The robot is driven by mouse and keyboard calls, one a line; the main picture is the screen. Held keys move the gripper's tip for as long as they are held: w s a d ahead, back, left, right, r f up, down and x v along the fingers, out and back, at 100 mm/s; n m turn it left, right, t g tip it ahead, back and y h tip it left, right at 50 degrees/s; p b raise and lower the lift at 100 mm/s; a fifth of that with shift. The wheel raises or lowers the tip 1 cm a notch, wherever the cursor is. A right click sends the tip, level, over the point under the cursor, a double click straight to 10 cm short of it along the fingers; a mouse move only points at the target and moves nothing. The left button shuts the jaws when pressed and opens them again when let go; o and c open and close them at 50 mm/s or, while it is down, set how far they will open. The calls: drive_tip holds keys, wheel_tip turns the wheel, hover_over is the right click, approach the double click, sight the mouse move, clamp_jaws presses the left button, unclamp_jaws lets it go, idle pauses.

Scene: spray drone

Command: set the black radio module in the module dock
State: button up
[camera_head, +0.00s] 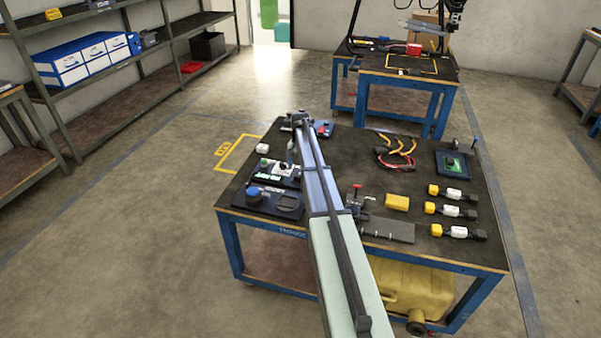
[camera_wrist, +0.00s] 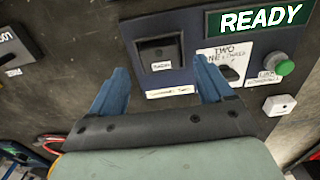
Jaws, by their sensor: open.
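In the wrist view, my gripper (camera_wrist: 160,72) is open, with one blue finger on each side of a black square piece (camera_wrist: 158,52). The piece bears a small pale label that seems to read RADIO, so I take it for the radio module. It sits on a dark blue panel (camera_wrist: 185,75) that looks like the dock. I cannot tell whether it is fully seated, or whether the fingers touch it. In the head view my arm reaches over the table and hides most of this spot.
On the table (camera_head: 345,150) stand a yellow block (camera_head: 397,202), several yellow-and-white connectors (camera_head: 450,210), a cable bundle (camera_head: 396,155) and a green board (camera_head: 452,164).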

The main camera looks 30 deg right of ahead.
wheel_tip(320, 180, up, 8)
idle(0.4)
idle(1.0)
